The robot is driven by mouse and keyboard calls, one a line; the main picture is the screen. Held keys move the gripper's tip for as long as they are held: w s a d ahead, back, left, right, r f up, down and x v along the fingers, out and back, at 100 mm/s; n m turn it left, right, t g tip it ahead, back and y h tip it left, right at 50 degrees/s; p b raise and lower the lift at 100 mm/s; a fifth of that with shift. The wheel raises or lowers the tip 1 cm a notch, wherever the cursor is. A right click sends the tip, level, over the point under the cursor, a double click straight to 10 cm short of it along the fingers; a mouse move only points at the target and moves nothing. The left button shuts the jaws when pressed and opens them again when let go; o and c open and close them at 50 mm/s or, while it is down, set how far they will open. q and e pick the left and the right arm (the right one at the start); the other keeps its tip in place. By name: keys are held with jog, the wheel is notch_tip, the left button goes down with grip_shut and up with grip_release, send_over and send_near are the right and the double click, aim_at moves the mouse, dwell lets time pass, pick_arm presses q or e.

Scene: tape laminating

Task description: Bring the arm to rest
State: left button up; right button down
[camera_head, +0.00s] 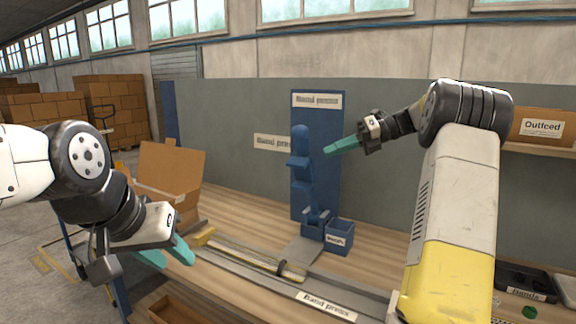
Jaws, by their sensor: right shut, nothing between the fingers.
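My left gripper (167,257) is at the lower left, above the front left edge of the wooden bench (366,257). Its two teal fingers are spread apart with nothing visible between them. My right gripper (328,150) is raised in front of the blue panel, just right of the blue hand press (301,165). Its teal fingers are closed together and hold nothing. Whether it touches the press cannot be told from this view.
A small blue bin (340,237) stands at the foot of the press. A grey rail (262,268) runs along the bench front. An open cardboard box (172,172) stands at left. A black tray (526,280) lies at right. A box labelled "Outfeed" (541,127) sits on a shelf.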

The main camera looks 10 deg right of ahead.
jog(key=s+a+n+h, duration=0.3)
jog(key=s+a+n, duration=0.1)
jog(key=s+n, duration=0.35)
jog(key=s+a+n+h, duration=0.3)
jog(key=s+a+n, duration=0.25)
jog(key=s, duration=0.25)
jog(key=s+d+f+n+t+h, duration=0.1)
jog(key=s+f+n+t+h, duration=0.1)
jog(key=s+f+n, duration=0.2)
jog(key=s+f+n+t+h, duration=0.2)
jog(key=s+f+n, duration=0.3)
jog(key=s+n, duration=0.6)
jog(key=n+h, duration=0.1)
jog(key=n, duration=0.1)
jog(key=shift+s+d+n, duration=0.3)
jog(key=shift+d, duration=0.05)
